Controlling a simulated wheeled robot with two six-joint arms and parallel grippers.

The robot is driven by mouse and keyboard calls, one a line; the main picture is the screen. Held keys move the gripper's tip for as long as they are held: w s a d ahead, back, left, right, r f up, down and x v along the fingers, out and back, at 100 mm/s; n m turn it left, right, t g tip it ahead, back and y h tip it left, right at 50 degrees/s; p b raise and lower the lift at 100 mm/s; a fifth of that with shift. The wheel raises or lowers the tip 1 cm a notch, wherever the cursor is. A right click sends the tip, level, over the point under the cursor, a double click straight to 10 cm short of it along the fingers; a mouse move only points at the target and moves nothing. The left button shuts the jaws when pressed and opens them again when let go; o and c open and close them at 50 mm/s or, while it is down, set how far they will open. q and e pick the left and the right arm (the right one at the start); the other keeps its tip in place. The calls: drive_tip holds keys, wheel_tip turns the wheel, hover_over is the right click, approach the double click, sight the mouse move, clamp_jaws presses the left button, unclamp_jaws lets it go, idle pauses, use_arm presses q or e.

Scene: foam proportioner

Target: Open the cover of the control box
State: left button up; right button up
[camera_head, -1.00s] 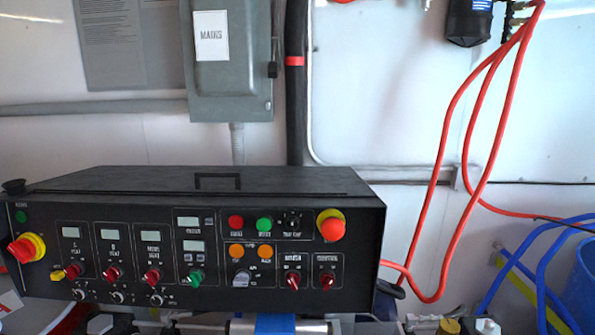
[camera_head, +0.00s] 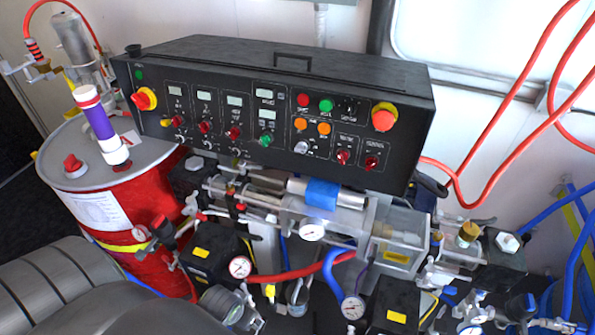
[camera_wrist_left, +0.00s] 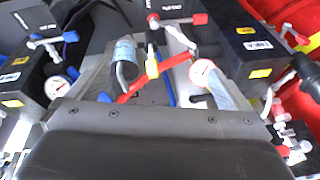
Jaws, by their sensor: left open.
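The black control box (camera_head: 225,105) stands in the upper middle of the head view, its sloped front full of knobs, displays and buttons. Its flat black cover (camera_head: 220,57) lies shut on top. The cover has a raised black handle (camera_head: 293,58) near its front edge. My left arm comes in at the lower left of the head view, below the box and away from the handle. My left gripper's dark housing (camera_wrist_left: 150,140) fills the bottom of the left wrist view; its fingertips are hidden. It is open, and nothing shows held. My right gripper is not in view.
A red drum (camera_head: 125,200) with a purple-and-white tube (camera_head: 100,125) on top stands left of the box. Pumps, gauges (camera_head: 312,230) and hoses crowd the space below the box. A red hose (camera_head: 500,110) hangs at the right. The space above the cover looks clear.

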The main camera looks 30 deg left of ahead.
use_arm(q)
drive_tip(key=w+a+r+t+p, duration=0.1)
drive_tip(key=w+r, duration=0.8)
drive_tip(key=r, duration=0.5)
drive_tip(key=w+a+r+t+p, duration=0.1)
drive_tip(key=w+a+r+t, duration=0.1)
drive_tip(key=w+r, duration=0.85)
drive_tip(key=w+a+r+t+p, duration=0.15)
drive_tip(key=w+r, duration=0.45)
drive_tip(key=r, duration=1.1)
drive_tip(key=w+a+r+n+t, duration=0.1)
drive_tip(key=w+a+r, duration=0.1)
drive_tip(key=r, duration=0.9)
drive_tip(key=w+a+r+n, duration=0.1)
drive_tip(key=w+r, duration=0.1)
drive_tip(key=r, duration=0.9)
drive_tip(key=b, duration=1)
hover_over(290, 70)
drive_tip(key=shift+y, duration=0.4)
drive_tip(key=f, duration=1.1)
drive_tip(key=shift+s+d+f, duration=0.15)
drive_tip(key=shift+s, duration=0.25)
drive_tip(key=shift+w+f, duration=0.3)
drive_tip(key=shift+f, duration=0.1)
